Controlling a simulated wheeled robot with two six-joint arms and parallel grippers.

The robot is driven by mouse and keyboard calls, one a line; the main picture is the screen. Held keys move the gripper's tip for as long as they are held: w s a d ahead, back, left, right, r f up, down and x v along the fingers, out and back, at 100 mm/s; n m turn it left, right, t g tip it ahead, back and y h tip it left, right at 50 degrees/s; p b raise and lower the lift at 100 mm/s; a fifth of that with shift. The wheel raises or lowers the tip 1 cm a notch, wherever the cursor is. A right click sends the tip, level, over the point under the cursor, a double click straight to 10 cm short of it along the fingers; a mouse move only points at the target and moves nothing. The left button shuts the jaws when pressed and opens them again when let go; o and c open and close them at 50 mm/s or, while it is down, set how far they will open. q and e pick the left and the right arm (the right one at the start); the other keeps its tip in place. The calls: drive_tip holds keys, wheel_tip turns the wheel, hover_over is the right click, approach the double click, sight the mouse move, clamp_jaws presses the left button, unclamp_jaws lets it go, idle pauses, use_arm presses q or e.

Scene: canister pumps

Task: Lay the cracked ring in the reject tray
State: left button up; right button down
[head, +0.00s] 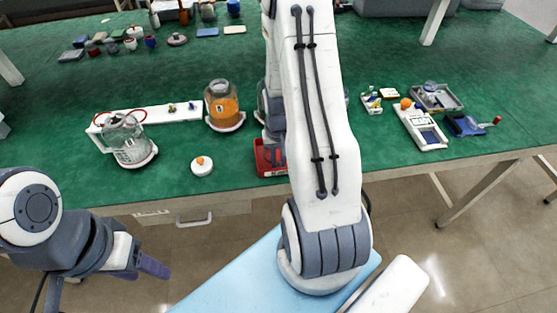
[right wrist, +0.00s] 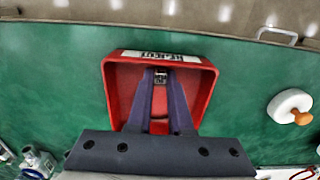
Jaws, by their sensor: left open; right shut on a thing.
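The red reject tray (right wrist: 112,92) lies on the green table, its white label at the top edge in the right wrist view. In the head view the tray (head: 262,168) is partly hidden behind my right arm. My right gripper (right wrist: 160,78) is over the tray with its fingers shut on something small. A reddish curved edge shows between the fingers, but the ring is hard to tell from the red tray, and no crack can be made out. I cannot tell whether it touches the tray floor. My left gripper (head: 150,268) is open and empty, in front of the table.
A clear canister (head: 130,145) and an orange-filled canister (head: 222,108) stand left of the tray by a white strip with red rings. A white disc with an orange knob (head: 202,166) is near the front edge. A keypad device (head: 422,128) and grey tray (head: 437,98) are right.

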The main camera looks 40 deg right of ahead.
drive_tip(key=shift+f, duration=0.2)
drive_tip(key=c, duration=0.8)
unclamp_jaws()
drive_tip(key=shift+c, duration=0.2)
wheel_tip(320, 180, up, 12)
drive_tip(key=shift+r, duration=0.15)
drive_tip(key=a+r+n, duration=0.3)
drive_tip(key=a, duration=0.6)
drive_tip(key=a+r+n, duration=0.2)
drive_tip(key=a+n, duration=0.1)
drive_tip(key=a, duration=0.5)
drive_tip(key=s+a+r+n+y, duration=0.1)
drive_tip(key=s+a+r+n, duration=0.2)
drive_tip(key=s+a+n, duration=0.4)
drive_tip(key=s+a, duration=0.6)
drive_tip(key=s, duration=0.1)
drive_tip(key=shift+s+r+n, duration=0.4)
